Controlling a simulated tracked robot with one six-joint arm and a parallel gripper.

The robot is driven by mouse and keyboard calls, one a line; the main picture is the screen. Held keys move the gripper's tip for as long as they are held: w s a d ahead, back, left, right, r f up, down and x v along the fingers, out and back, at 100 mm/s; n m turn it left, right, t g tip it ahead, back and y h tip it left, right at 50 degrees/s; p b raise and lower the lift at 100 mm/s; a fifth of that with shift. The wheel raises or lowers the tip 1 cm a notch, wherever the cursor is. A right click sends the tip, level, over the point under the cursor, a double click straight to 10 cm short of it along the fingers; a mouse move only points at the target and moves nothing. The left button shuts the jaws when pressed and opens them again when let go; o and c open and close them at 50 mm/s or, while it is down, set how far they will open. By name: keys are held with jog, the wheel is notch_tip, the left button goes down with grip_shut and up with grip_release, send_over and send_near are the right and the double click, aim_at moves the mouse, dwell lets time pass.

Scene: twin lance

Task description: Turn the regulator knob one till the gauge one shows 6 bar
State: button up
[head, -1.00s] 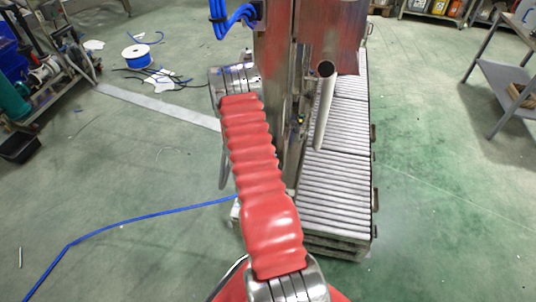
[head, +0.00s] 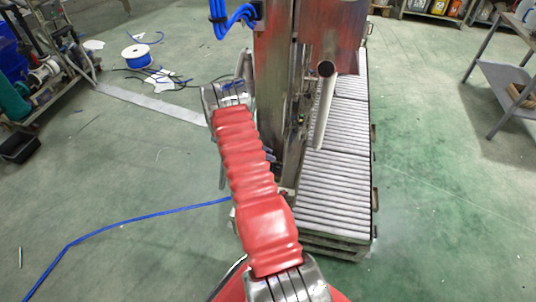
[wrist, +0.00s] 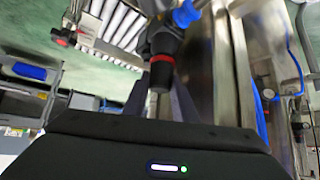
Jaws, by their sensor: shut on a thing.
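In the wrist view a dark regulator with a red ring (wrist: 161,58) sits at the upper middle, its black knob (wrist: 161,76) pointing toward me. My gripper (wrist: 168,96) is shut on the knob; its grey fingers are partly hidden behind the dark wrist housing. I cannot read any marking on the knob. No gauge face can be made out in either view. In the head view my gripper and the knob are hidden behind my red-sleeved arm and the steel column.
A rusty steel column (head: 275,90) stands close beside my arm. A roller conveyor (head: 335,195) runs behind it on the right. A blue hose (head: 130,222) lies on the floor at left. A grey shelf cart (head: 505,80) stands far right. The green floor between is clear.

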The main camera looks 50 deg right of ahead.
jog(key=shift+w+d+r+m+g+y, duration=0.1)
jog(key=shift+m+g+y, duration=0.35)
jog(key=shift+m, duration=0.35)
jog(key=shift+d+m+g+y, duration=0.1)
jog(key=shift+m+g+y, duration=0.3)
jog(key=shift+m, duration=0.4)
jog(key=o, duration=1)
jog(key=shift+a, duration=0.15)
jog(key=v, duration=1.3)
jog(key=shift+w+a+r, duration=0.15)
jog(key=shift+w, duration=0.2)
jog(key=shift+o, duration=0.2)
